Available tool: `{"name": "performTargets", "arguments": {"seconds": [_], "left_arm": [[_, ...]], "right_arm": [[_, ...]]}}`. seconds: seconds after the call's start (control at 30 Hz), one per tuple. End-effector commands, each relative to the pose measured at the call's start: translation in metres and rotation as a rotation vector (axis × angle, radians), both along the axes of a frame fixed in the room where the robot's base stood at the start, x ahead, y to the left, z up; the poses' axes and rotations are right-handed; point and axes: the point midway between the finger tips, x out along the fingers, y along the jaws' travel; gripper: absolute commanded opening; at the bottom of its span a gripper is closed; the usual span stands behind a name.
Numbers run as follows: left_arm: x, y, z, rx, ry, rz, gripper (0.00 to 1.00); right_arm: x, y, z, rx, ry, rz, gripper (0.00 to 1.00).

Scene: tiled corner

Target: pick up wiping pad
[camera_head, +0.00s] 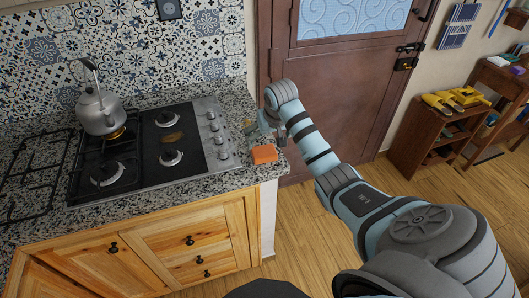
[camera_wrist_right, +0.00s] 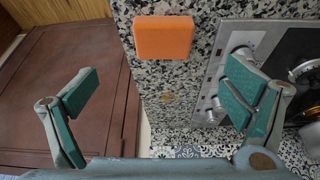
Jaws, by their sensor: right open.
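The wiping pad (camera_head: 264,154) is a small orange block lying on the speckled counter, right of the stove near the counter's right edge. In the right wrist view the wiping pad (camera_wrist_right: 163,37) lies at the top middle, flat on the counter. My right gripper (camera_head: 257,130) is just behind the pad in the head view, above the counter. In the wrist view my right gripper (camera_wrist_right: 160,95) is open and empty, its green-padded fingers wide apart, with the pad ahead and apart from them. My left gripper is not in view.
A gas stove (camera_head: 150,150) with knobs along its right side is left of the pad. A grey kettle (camera_head: 99,110) stands on its back left burner. A brown door (camera_head: 350,75) is right of the counter. A wooden shelf (camera_head: 432,138) with yellow items stands farther right.

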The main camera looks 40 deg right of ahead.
Motion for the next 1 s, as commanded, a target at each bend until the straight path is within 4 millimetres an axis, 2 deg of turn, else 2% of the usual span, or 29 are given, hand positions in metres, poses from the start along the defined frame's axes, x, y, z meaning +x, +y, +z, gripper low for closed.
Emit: {"name": "performTargets", "arguments": {"seconds": [0.03, 0.1, 0.27, 0.47, 0.7, 0.73, 1.0], "left_arm": [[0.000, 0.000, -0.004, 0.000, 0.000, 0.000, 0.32], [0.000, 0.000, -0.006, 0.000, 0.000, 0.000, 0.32], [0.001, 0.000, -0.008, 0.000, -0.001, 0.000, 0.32], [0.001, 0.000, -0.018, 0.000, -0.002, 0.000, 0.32], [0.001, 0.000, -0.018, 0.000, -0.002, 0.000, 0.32], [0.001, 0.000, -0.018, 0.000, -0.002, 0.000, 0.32], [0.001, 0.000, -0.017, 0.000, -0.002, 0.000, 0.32]], "right_arm": [[0.004, -0.002, -0.015, 0.003, 0.003, -0.001, 0.94], [0.010, -0.004, -0.029, 0.002, 0.002, -0.001, 0.94], [0.018, -0.006, -0.048, 0.001, 0.000, 0.000, 0.94], [0.031, -0.008, -0.085, 0.001, 0.002, 0.000, 0.94], [0.034, -0.010, -0.090, -0.001, 0.000, 0.003, 0.94], [0.034, -0.010, -0.090, -0.001, 0.000, 0.003, 0.93], [0.034, -0.010, -0.089, -0.002, 0.000, 0.001, 0.51]]}}
